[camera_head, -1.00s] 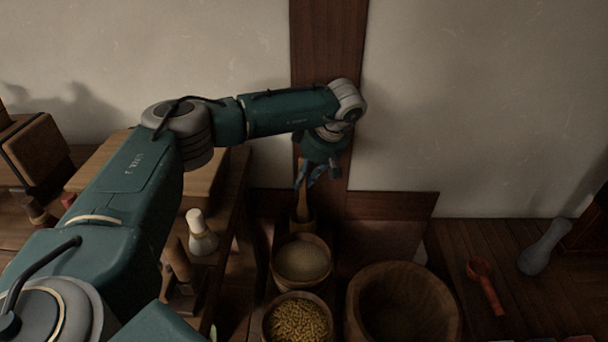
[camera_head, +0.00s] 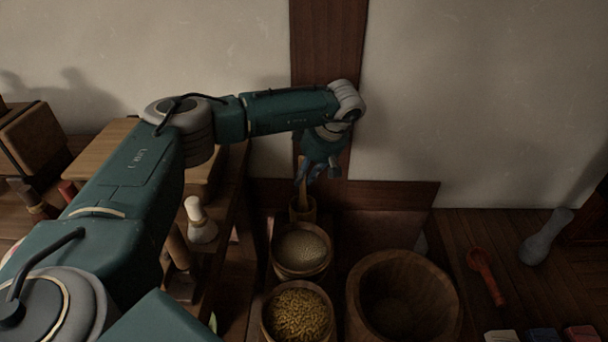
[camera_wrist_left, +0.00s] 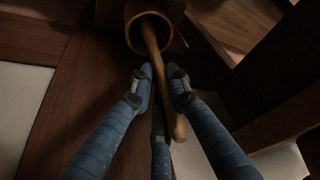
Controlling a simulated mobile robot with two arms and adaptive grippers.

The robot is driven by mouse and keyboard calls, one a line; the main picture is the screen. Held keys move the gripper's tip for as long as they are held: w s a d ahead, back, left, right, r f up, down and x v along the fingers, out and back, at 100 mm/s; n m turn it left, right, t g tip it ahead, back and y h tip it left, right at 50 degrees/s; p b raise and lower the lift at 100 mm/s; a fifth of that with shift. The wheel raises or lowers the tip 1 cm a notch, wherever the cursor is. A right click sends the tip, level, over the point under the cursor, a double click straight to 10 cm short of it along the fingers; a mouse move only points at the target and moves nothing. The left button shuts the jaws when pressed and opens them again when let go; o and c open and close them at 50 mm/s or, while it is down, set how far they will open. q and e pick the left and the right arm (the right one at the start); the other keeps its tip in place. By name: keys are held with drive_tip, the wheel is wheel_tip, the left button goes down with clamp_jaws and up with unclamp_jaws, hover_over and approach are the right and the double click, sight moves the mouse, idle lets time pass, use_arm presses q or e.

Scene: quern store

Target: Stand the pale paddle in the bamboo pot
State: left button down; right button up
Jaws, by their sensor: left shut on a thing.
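The pale paddle (camera_wrist_left: 168,103) is a slim wooden stick, held by my left gripper (camera_wrist_left: 160,80), whose blue fingers are closed around it. In the left wrist view its far end reaches into the round mouth of the bamboo pot (camera_wrist_left: 175,12); how deep is hidden. In the head view my left gripper (camera_head: 309,176) is just above the bamboo pot (camera_head: 303,213), by the dark wall post. The paddle (camera_head: 302,190) runs nearly upright down from the fingers to the pot. My right gripper is not in view.
In front of the pot stand a bowl of pale grain (camera_head: 300,248) and a bowl of yellow grain (camera_head: 298,315). A large empty wooden bowl (camera_head: 400,262) is to their right. A white pestle-like tool (camera_head: 200,222) stands left. A red scoop (camera_head: 485,273) lies right.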

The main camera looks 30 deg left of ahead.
use_arm(q)
drive_tip(key=c, duration=1.6)
unclamp_jaws()
drive_tip(key=v, duration=1.2)
